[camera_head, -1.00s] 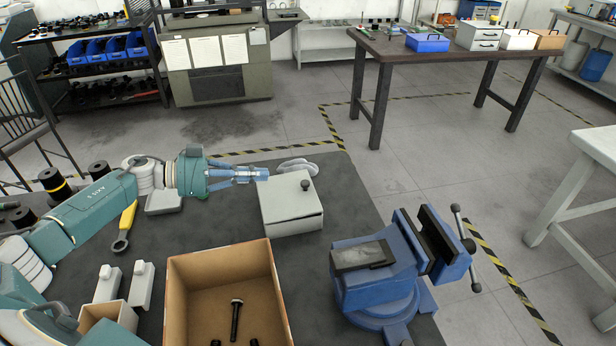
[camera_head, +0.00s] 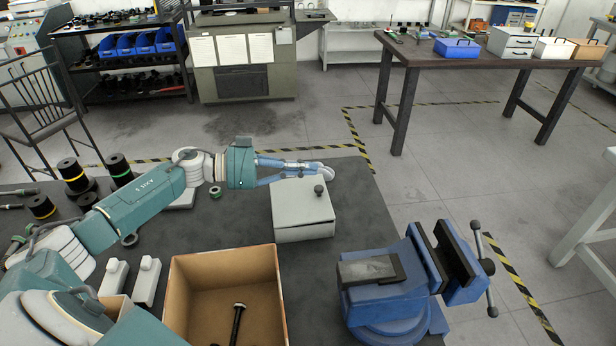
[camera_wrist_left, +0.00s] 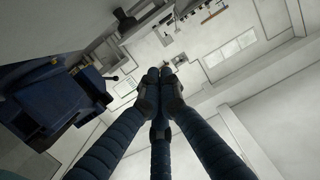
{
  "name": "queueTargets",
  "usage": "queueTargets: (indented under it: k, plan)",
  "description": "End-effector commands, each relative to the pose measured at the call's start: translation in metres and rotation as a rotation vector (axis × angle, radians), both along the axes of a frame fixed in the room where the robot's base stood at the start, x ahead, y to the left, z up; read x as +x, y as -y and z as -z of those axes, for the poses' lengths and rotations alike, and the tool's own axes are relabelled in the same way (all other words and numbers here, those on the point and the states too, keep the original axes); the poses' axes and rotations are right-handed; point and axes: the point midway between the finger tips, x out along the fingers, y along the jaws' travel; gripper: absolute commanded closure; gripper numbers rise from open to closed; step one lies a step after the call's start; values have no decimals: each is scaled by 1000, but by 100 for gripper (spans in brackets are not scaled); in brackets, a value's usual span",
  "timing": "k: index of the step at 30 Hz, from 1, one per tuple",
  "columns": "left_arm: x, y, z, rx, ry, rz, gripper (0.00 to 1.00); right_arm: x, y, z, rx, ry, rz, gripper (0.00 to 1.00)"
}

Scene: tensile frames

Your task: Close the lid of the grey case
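The grey case (camera_head: 303,232) stands on the dark bench, right of the brown box's far corner. Its lid (camera_head: 298,203) lies over the top, with a dark round knob (camera_head: 319,190) near the right side. I cannot tell whether a thin gap is left under the lid. My left gripper (camera_head: 325,171) reaches in from the left behind the case, its fingers at the far edge of the lid. In the left wrist view its fingertips (camera_wrist_left: 160,75) meet with nothing visible between them. A pale grey rounded shape shows by the fingertips. My right gripper is out of view.
An open cardboard box (camera_head: 222,252) with a dark bolt (camera_head: 237,322) stands in front of the case. A blue vise (camera_head: 390,290) stands at the right. Black spools (camera_head: 72,175) stand at the left. Bare bench lies between box and vise.

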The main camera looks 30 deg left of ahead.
Motion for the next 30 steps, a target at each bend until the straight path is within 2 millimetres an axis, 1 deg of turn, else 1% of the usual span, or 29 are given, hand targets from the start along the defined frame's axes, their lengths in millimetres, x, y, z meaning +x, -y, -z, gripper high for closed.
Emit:
queueTargets:
  k: [1, 3, 6, 9, 21, 27, 30]
  plan:
    - [3, 3, 6, -3, -2, -2, 100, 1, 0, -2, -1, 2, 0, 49]
    - [4, 2, 19, -4, -3, -4, 100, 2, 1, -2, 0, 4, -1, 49]
    - [5, 2, 30, -3, -1, -2, 100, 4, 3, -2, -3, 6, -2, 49]
    - [5, 2, 37, -1, -1, -2, 100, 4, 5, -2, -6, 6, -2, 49]
    - [5, 2, 41, 0, 0, -1, 100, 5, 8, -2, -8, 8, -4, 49]
    - [10, 6, 58, -1, -1, -1, 100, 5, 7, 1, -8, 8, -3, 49]
    - [9, 6, 59, 2, -1, -1, 100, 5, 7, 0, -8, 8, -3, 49]
